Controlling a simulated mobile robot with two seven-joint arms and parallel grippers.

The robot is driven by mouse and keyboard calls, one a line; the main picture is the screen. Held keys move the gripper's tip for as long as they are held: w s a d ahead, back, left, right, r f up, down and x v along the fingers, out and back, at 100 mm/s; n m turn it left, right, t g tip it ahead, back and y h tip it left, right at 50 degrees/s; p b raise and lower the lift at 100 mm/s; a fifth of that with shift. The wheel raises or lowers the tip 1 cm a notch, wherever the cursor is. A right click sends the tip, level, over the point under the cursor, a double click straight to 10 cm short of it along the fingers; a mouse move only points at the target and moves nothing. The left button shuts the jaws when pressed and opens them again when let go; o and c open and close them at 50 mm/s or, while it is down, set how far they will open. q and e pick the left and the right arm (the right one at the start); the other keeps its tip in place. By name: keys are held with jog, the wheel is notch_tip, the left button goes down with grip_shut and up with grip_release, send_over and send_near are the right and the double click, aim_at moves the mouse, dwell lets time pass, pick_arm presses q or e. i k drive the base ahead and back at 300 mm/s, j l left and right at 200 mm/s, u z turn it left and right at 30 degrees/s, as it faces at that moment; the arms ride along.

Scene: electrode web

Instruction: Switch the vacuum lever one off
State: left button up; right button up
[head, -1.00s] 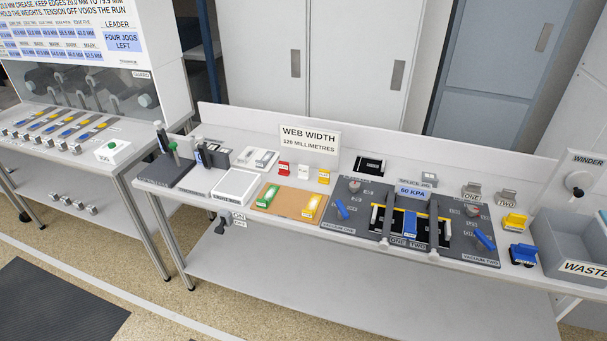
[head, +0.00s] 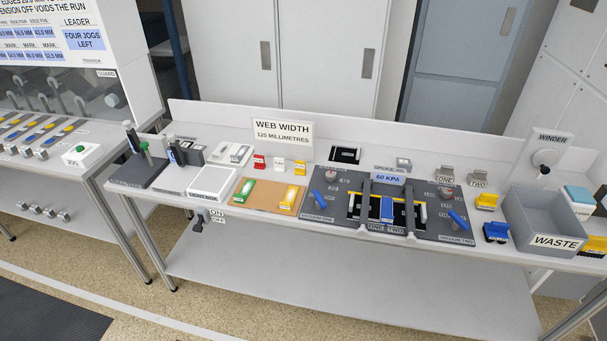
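The vacuum one lever (head: 319,199) is a blue handle on the left dark panel (head: 340,181), beside the label reading VACUUM ONE. It slants, with its upper end to the left; the lettering beside it is too small to read surely. A second blue lever (head: 458,221) stands on the right dark panel near the VACUUM TWO label. A display between the panels (head: 388,178) reads 60 KPA. Neither of my grippers shows in the head view.
The bench (head: 290,236) carries a brown mat (head: 266,203) with green and yellow blocks, a grey WASTE bin (head: 521,227) at right and dark holders (head: 138,174) at left. An ON/OFF switch (head: 198,223) hangs at the front edge. The floor before the bench is clear.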

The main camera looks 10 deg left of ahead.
aim_at(320, 203)
jog(key=i+j, duration=0.3)
jog(key=i, duration=0.15)
jog(key=i+j, duration=0.35)
jog(key=i, duration=0.1)
